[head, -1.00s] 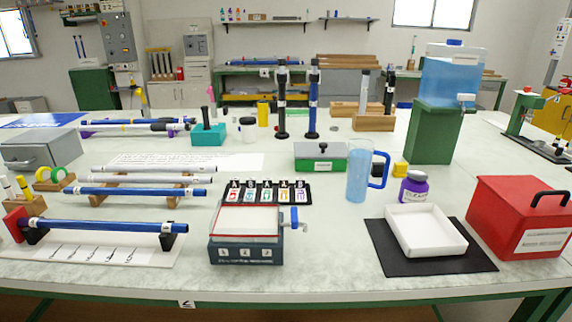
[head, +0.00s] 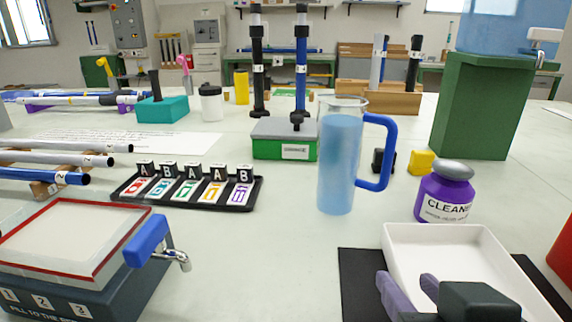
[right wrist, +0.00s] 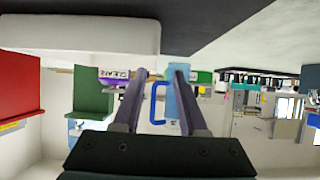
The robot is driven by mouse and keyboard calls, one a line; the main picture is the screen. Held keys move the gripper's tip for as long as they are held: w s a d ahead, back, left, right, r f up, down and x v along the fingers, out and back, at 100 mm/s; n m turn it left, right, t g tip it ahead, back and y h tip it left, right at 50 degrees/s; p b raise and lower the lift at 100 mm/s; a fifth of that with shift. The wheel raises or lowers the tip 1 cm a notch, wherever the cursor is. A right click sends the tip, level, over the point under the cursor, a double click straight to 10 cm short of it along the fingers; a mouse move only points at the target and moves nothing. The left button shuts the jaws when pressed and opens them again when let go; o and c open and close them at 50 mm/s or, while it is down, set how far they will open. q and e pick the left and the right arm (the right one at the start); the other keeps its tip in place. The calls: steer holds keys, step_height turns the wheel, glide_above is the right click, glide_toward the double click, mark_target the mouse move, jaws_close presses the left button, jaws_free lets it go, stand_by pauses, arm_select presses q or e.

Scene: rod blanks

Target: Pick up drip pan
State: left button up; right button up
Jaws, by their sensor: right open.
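The drip pan is a white, shallow, rectangular tray (head: 480,236) at the lower right of the head view, on a black mat (head: 358,275). It looks empty. My right gripper (head: 408,284) is open, with its two purple-grey fingers apart at the pan's near left part; the gripper body hides some of the pan. I cannot tell whether the fingers touch it. The right wrist view is upside down. There the pan (right wrist: 80,34) shows at the upper left, and the open right gripper (right wrist: 163,72) has nothing between its fingers. My left gripper is not in view.
A purple cleaner bottle (head: 444,192) stands just behind the pan. A blue-filled jug (head: 340,165) stands to its left. A red box (head: 563,255) is at the right edge. A tank with a blue tap (head: 60,262) sits at lower left.

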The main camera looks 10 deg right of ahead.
mark_target(401, 273)
steer(key=b+x, duration=0.1)
steer(key=x, duration=0.4)
steer(key=shift+w+d+f, duration=0.15)
steer(key=shift+w+d, duration=0.1)
steer(key=shift+w, duration=0.05)
jaws_close()
stand_by(1.1)
